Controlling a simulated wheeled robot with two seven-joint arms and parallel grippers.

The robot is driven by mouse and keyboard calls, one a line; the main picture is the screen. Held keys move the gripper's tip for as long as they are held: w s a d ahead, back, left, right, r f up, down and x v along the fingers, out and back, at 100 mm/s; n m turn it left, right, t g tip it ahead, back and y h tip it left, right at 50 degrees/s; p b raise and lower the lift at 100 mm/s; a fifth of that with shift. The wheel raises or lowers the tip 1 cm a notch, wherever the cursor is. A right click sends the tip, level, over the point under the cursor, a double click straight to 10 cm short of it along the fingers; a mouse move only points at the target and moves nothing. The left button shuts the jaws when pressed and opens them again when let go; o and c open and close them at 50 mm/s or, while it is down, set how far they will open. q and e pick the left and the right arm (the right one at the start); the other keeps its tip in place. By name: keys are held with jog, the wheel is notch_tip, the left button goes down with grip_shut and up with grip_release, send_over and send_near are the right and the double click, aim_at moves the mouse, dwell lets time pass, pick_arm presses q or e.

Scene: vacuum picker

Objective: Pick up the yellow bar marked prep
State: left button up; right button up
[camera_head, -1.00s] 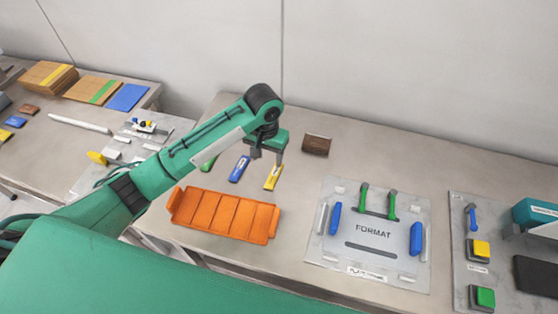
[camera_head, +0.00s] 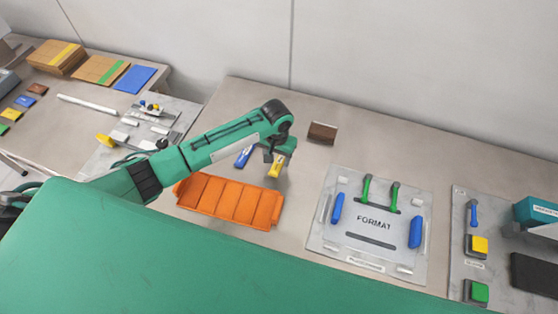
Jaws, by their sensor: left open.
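The yellow bar (camera_head: 275,169) with dark marking lies on the table behind the orange tray; its lettering is too small to read. My left gripper (camera_head: 278,157) is open right at the bar's far end, one finger at each side in the picture. I cannot tell whether the fingers touch the bar, and its far end is partly covered by the gripper. A blue bar (camera_head: 243,156) lies to its left, partly behind my arm. My right gripper is not in view.
The orange tray (camera_head: 230,203) stands just in front of the bars. A brown block (camera_head: 321,133) lies to the right of the gripper. The FORMAT plate (camera_head: 372,261) with blue and green handles lies further right. Table between them is clear.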

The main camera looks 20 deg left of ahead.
aim_at(278, 164)
pick_arm(q)
notch_tip(278, 164, down, 2)
jog(key=shift+w+d+f, duration=0.1)
jog(key=shift+f+p, duration=0.3)
jog(key=shift+f, duration=0.2)
jog(key=c, duration=1.1)
jog(key=shift+o, duration=0.2)
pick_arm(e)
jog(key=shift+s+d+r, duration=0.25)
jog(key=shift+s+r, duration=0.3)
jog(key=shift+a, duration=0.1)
